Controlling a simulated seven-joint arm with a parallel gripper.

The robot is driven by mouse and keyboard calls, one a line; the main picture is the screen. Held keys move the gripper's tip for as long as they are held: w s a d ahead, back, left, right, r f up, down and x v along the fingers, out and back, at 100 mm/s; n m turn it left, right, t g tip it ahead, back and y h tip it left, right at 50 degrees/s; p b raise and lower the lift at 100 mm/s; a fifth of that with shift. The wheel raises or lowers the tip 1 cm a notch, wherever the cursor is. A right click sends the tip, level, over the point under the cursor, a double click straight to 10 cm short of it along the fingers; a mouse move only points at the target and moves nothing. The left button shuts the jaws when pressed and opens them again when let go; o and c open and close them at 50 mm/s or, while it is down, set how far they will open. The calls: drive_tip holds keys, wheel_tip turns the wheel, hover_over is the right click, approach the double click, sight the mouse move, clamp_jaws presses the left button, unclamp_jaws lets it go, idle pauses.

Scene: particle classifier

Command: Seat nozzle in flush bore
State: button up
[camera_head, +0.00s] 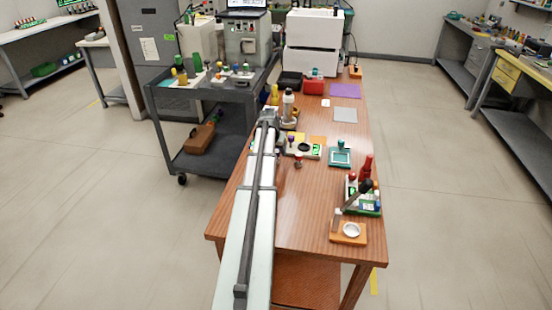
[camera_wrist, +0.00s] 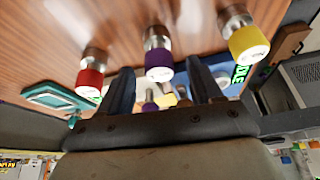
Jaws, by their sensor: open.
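Three capped metal nozzle-like parts stand in a row in the wrist view: one red-capped (camera_wrist: 90,78), one purple-capped (camera_wrist: 158,58) and one yellow-capped (camera_wrist: 245,38). I cannot tell which is the task's nozzle. My gripper (camera_wrist: 163,85) is open, and the purple-capped part shows between its two dark fingers, apart from both. In the head view, the red-capped part (camera_head: 298,161) stands on the wooden table near the arm's end. A pale board with a dark round spot (camera_head: 304,148) lies behind it; whether this is the flush bore is unclear. The arm hides part of this area.
A teal tray-like fixture (camera_head: 340,158) lies right of the board. A rack with a red bottle (camera_head: 366,168) and an orange stand with a white dish (camera_head: 350,231) are along the table's right edge. The wooden table (camera_head: 305,215) is bare at the front middle.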

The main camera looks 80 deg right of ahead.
drive_tip(key=shift+x, duration=0.95)
drive_tip(key=shift+c, duration=0.2)
drive_tip(key=c, duration=1.1)
drive_tip(key=shift+c, duration=0.2)
